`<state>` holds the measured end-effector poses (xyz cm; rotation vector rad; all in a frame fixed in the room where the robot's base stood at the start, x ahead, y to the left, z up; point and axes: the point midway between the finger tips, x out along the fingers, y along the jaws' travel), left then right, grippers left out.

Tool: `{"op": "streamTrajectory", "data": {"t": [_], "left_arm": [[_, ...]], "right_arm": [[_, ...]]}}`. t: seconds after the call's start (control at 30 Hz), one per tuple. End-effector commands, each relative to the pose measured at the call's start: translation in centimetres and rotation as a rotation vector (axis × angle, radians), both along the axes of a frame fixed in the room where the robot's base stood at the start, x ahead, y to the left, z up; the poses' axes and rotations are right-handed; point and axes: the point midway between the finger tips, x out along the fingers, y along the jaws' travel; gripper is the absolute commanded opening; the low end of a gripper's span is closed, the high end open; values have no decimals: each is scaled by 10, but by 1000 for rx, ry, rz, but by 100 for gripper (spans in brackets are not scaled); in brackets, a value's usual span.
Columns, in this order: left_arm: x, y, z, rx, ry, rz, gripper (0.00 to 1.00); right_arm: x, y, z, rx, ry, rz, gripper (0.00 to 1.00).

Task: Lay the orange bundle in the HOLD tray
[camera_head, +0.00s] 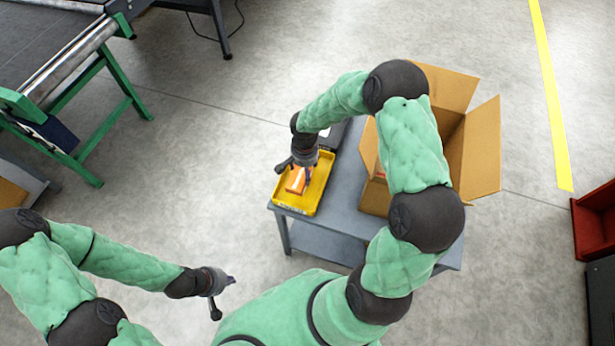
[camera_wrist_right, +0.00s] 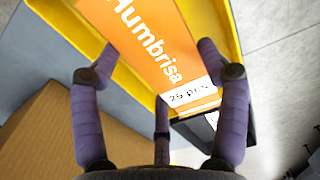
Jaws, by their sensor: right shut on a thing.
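The orange bundle (camera_head: 294,184) is in the yellow tray (camera_head: 322,190) on the grey table, at the middle of the head view. My right gripper (camera_head: 300,171) reaches down into the tray and is shut on the bundle. In the right wrist view the bundle (camera_wrist_right: 160,48) reads "Humbrisa" and "25 pcs", and lies between the purple fingers (camera_wrist_right: 158,62). The tray's yellow wall (camera_wrist_right: 72,32) runs beside it. I cannot tell whether the bundle touches the tray floor. No HOLD lettering is readable. My left gripper (camera_head: 224,297) is open and empty, above the floor at lower left.
An open cardboard box (camera_head: 471,150) stands on the grey table (camera_head: 345,185) to the right of the tray, partly behind my right arm. A dark item (camera_head: 328,137) lies behind the tray. A green-framed conveyor (camera_head: 118,85) stands at upper left, a red bin (camera_head: 592,225) at far right.

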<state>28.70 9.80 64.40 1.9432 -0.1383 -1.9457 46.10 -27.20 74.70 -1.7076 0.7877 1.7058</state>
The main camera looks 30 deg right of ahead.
Motion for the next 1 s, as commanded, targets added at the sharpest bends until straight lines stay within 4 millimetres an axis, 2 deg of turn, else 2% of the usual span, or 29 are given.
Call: {"op": "streamTrajectory", "data": {"t": [0.17,0.3,0.4,0.8,0.83,0.9,1.0], "left_arm": [[0,0,-4,0,0,0,0],[0,0,-14,0,0,0,0],[0,0,-19,0,0,0,0],[0,0,-21,0,0,0,0],[0,0,-22,0,0,0,0],[0,0,-21,0,0,0,0],[0,0,-20,0,0,0,0]], "right_arm": [[-5,-7,-10,0,1,-1,39],[-6,-7,-32,1,2,1,39],[-5,-8,-42,0,1,0,39],[-5,-8,-44,0,0,0,39],[-5,-7,-45,0,0,0,78],[-5,-7,-44,0,0,0,98],[-5,-7,-43,0,0,0,99]]}}
